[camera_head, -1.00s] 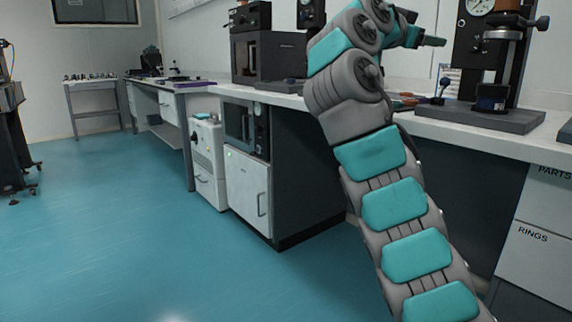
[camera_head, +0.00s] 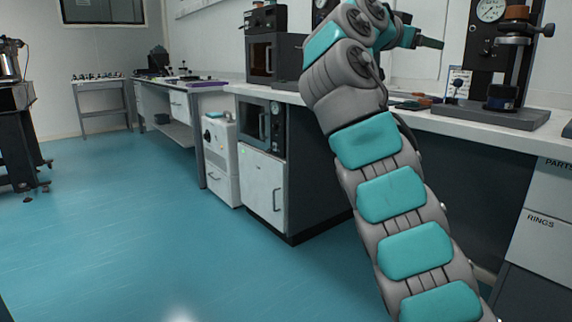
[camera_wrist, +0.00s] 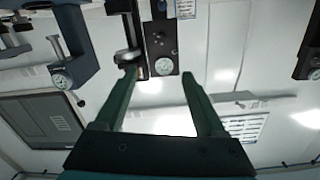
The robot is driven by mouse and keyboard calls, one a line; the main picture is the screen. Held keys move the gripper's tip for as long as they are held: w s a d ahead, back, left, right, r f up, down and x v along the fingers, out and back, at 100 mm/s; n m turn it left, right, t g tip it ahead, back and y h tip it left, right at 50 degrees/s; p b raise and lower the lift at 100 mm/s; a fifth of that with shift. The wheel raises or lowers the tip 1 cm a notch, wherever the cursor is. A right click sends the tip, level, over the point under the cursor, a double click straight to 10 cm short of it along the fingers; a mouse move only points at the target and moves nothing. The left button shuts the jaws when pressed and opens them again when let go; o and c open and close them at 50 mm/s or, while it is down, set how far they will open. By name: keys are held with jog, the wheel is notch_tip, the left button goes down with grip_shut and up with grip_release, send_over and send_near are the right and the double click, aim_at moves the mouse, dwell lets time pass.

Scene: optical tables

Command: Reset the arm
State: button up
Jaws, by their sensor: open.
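My grey and teal arm (camera_head: 392,194) rises from the lower right of the head view, bends at the top and reaches right over the bench. My gripper (camera_head: 430,43) is at its end, small and seen from the side, above the bench top. In the wrist view my gripper (camera_wrist: 158,76) has its two dark green fingers wide apart, with nothing held between them. A gauge on a dark upright stand (camera_wrist: 161,50) shows beyond the fingertips, in the background.
The white bench (camera_head: 440,122) runs behind my arm. A press with a dial (camera_head: 508,60) stands on it at right, a dark boxy device (camera_head: 271,58) at left. A white cabinet (camera_head: 221,160) stands below. The blue floor (camera_head: 120,225) at left is clear; a dark cart (camera_head: 18,130) stands at far left.

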jog(key=s+d+f+n+g+y+p, duration=0.2)
jog(key=s+f+n+g+y+p, duration=0.15)
jog(key=s+f, duration=0.65)
jog(key=s+d+f+n+g+y+p, duration=0.1)
jog(key=s+f+n+g+y+p, duration=0.2)
jog(key=s+f, duration=0.65)
jog(key=s+a+f+n+g+y+p, duration=0.1)
jog(key=s+a+f+n+g+y, duration=0.1)
jog(key=s+a+f, duration=0.3)
jog(key=s+a+f+n+g+y+p, duration=0.1)
jog(key=s+a+f+n+y, duration=0.1)
jog(key=s+a+f, duration=0.4)
jog(key=s+a+f+n+g+y+p, duration=0.1)
jog(key=s+a+f, duration=0.4)
jog(key=s+f, duration=0.9)
jog(key=s+n+g+y, duration=0.1)
jog(key=s+y, duration=0.1)
jog(key=shift+s+a+g, duration=0.35)
jog(key=shift+n, duration=0.25)
jog(key=shift+c, duration=0.2)
